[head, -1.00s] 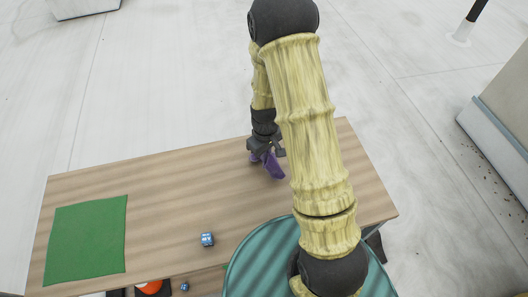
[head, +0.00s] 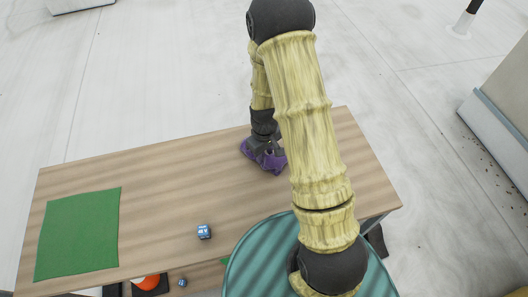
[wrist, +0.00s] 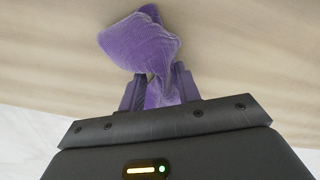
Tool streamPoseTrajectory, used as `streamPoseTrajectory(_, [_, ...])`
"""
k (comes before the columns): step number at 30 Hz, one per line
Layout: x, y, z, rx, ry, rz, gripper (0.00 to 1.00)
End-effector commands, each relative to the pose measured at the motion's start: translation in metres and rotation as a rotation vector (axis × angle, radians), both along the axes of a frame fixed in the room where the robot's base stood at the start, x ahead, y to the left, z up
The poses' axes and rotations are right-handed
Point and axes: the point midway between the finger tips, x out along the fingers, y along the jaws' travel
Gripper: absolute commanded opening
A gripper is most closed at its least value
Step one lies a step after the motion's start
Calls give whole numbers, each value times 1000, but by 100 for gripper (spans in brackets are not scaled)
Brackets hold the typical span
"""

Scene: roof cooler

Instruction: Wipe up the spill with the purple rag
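The purple rag (head: 272,160) is at my gripper (head: 264,150), low over or on the far part of the wooden table (head: 160,195). In the wrist view the crumpled rag (wrist: 140,42) sticks out past the fingertips, and part of it lies between the two fingers of my gripper (wrist: 160,85). The fingers are closed on it. I cannot tell whether the rag presses on the table. No spill shows in either view; my arm hides part of the table's right side.
A green mat (head: 78,235) lies at the table's left end. Below that edge are an orange and white object (head: 147,282) and another small blue item (head: 183,282). The table's middle is clear.

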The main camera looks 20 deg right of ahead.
Motion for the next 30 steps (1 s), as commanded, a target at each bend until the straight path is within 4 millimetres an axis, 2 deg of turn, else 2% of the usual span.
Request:
streamPoseTrajectory(1, [0, 0, 0, 0, 0, 1, 43])
streamPoseTrajectory(5, [0, 1, 0, 0, 0, 1, 69])
streamPoseTrajectory(6, [0, 1, 0, 0, 0, 1, 73])
streamPoseTrajectory(16, [0, -1, -2, 0, 0, -1, 73])
streamPoseTrajectory(30, [0, -2, -21, 0, 0, -3, 73])
